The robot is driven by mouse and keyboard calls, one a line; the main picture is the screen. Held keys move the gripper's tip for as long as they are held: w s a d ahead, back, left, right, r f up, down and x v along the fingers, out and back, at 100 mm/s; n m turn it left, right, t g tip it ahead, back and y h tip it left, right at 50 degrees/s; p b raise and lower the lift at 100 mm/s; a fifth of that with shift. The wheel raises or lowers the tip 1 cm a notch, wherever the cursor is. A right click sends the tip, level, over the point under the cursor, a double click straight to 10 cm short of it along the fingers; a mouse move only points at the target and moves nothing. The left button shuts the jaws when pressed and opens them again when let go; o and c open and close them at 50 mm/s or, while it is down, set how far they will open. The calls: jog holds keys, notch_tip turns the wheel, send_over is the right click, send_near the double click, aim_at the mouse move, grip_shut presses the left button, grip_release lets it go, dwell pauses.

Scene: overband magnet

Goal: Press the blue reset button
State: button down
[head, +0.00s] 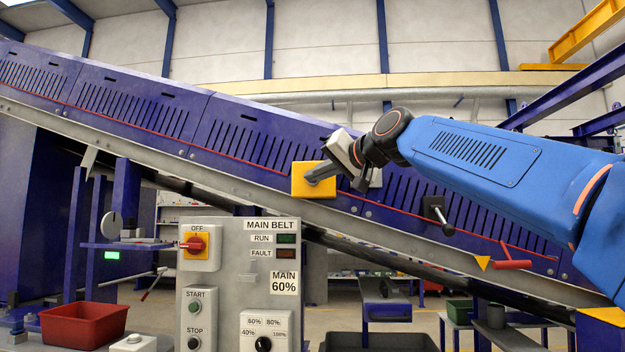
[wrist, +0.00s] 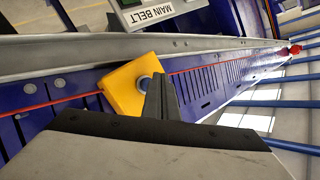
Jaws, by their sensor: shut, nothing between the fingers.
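A yellow box (head: 300,189) is mounted on the side of the purple sloping conveyor, and it also shows in the wrist view (wrist: 122,94). A round button with a blue-grey look (wrist: 144,82) sits on its face, partly hidden behind my fingers. My gripper (head: 311,179) is shut and empty, with its fingertips in front of the yellow box. In the wrist view the gripper (wrist: 158,80) points at the box, and the tips overlap the right part of the button. I cannot tell whether they touch it.
A grey control panel (head: 254,325) labelled MAIN BELT stands below the conveyor, with a red OFF switch (head: 195,244), a START button (head: 194,307) and a selector knob (head: 263,344). A black handle (head: 437,215) and a red handle (head: 512,264) stick out from the conveyor side.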

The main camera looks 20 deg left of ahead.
jog(key=s, duration=0.2)
jog(key=s+d, duration=0.1)
jog(key=s, duration=0.2)
jog(key=shift+d, duration=0.1)
dwell(0.4)
dwell(0.7)
jog(key=s+d+f+m+h, duration=0.3)
jog(key=d+f+h, duration=0.5)
jog(key=d+f, duration=2.1)
jog(key=s+d+f+g+h, duration=0.1)
jog(key=s+d+f+h, duration=0.1)
jog(key=s+d+f, duration=0.6)
jog(key=s+d+f+m+g+h, duration=0.1)
jog(key=s+d+f+h, duration=0.1)
jog(key=s+d+f, duration=0.6)
jog(key=s+d+f+g+h, duration=0.1)
jog(key=s+d+f, duration=0.7)
jog(key=f, duration=0.9)
jog(key=shift+s+d+g+h, duration=0.25)
jog(key=shift+s+g+h, duration=0.05)
jog(key=shift+s+h, duration=0.2)
